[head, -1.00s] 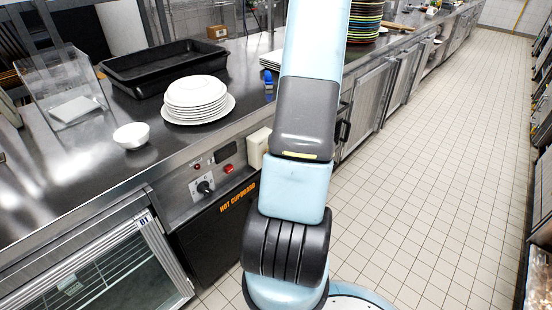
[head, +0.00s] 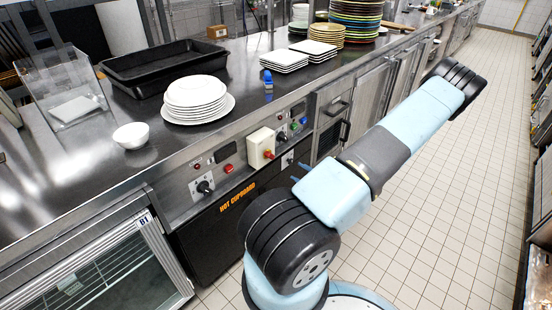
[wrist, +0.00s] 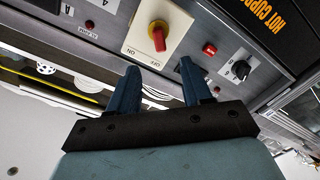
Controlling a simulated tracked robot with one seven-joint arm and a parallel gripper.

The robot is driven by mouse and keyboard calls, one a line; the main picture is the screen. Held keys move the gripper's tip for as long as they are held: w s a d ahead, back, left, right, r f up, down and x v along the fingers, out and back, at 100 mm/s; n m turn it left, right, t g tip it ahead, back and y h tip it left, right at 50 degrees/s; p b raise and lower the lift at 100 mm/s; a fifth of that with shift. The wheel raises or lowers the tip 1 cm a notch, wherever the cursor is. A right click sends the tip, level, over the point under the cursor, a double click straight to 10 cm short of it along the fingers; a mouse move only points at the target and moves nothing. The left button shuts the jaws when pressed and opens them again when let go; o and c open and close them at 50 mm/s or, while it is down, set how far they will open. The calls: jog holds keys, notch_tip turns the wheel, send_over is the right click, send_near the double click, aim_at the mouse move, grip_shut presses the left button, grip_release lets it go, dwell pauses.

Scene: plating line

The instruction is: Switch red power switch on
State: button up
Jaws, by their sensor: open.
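The red power switch (wrist: 157,38) is a red rotary knob on a cream box (wrist: 138,42), with ON and OFF lettering upside down in the wrist view. In the head view the knob (head: 268,154) and cream box (head: 256,147) are on the counter's front panel. My gripper (wrist: 159,70) is open and empty. Its two dark blue fingers point at the panel, with the knob showing beyond the gap between them. They appear apart from the knob. In the head view my gripper is mostly hidden behind my arm. I cannot tell the knob's setting.
White plates (head: 196,95), a bowl (head: 131,135) and a black tray (head: 165,66) stand on the counter. The tiled aisle (head: 460,190) is clear.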

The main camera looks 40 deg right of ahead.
aim_at(273, 158)
jog(key=w, duration=0.9)
jog(key=w+a, duration=0.1)
jog(key=w, duration=0.3)
jog(key=shift+w+a, duration=0.1)
jog(key=shift+w, duration=0.05)
jog(key=shift+c, duration=0.4)
